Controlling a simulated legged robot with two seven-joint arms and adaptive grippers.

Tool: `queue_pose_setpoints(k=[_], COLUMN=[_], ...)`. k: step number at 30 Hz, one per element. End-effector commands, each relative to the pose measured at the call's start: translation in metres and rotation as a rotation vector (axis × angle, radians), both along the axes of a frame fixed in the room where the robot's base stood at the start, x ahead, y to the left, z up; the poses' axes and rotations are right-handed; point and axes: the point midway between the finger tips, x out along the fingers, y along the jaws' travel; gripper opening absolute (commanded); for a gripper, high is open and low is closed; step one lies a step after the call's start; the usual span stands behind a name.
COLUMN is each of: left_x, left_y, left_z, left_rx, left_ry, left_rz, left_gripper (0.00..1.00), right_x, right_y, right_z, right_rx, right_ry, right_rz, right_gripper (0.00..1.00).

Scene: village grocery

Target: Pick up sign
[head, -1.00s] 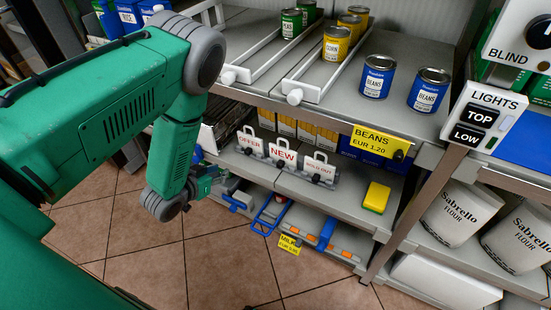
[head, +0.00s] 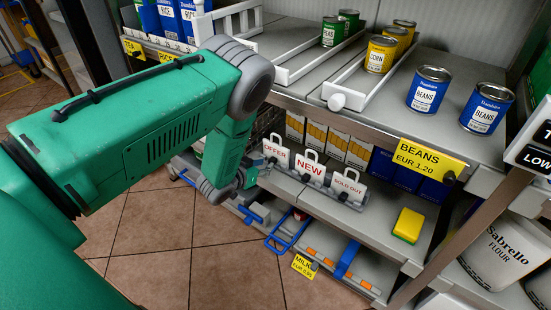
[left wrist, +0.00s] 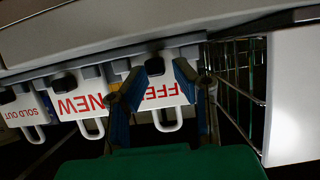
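Three white signs with loop handles stand in a row in a grey holder on the middle shelf: OFFER (head: 276,151), NEW (head: 310,169) and SOLD OUT (head: 347,186). In the left wrist view they appear upside down: OFFER (left wrist: 160,93), NEW (left wrist: 82,103) and SOLD OUT (left wrist: 20,108). My left gripper (head: 249,176) is at the left end of the row, close to the OFFER sign. In the left wrist view its blue-grey fingers (left wrist: 154,85) are apart, one over each side of the OFFER sign. Contact cannot be told. My right gripper is not in view.
A yellow sponge (head: 408,225) lies to the right on the same shelf. The upper shelf (head: 385,125) with cans overhangs the signs. A wire basket (left wrist: 235,85) is beside the OFFER sign. Blue-handled items (head: 346,260) lie on the lower shelf.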

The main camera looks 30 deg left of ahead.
Motion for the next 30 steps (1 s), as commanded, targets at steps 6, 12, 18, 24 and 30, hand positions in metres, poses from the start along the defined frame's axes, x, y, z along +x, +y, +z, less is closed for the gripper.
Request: queue_pose_setpoints(k=[6,12,18,24,30], left_x=[0.025,0.029,0.030,0.030,0.029], left_y=[-0.007,-0.010,-0.011,-0.010,-0.008], left_z=[-0.007,-0.004,-0.003,-0.003,-0.003], left_rx=[0.009,0.006,0.002,0.005,0.005], left_ry=[-0.004,-0.012,-0.016,-0.014,-0.013], left_rz=[-0.002,-0.008,-0.013,-0.009,-0.007], left_gripper=[0.24,0.24,0.00,0.00,0.00], right_x=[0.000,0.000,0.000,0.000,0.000], right_y=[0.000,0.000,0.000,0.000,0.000], right_z=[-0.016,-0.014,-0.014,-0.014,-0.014], right_rx=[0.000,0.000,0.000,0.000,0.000], right_ry=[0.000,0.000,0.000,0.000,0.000], right_rz=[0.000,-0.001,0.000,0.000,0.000], right_gripper=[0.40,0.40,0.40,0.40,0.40])
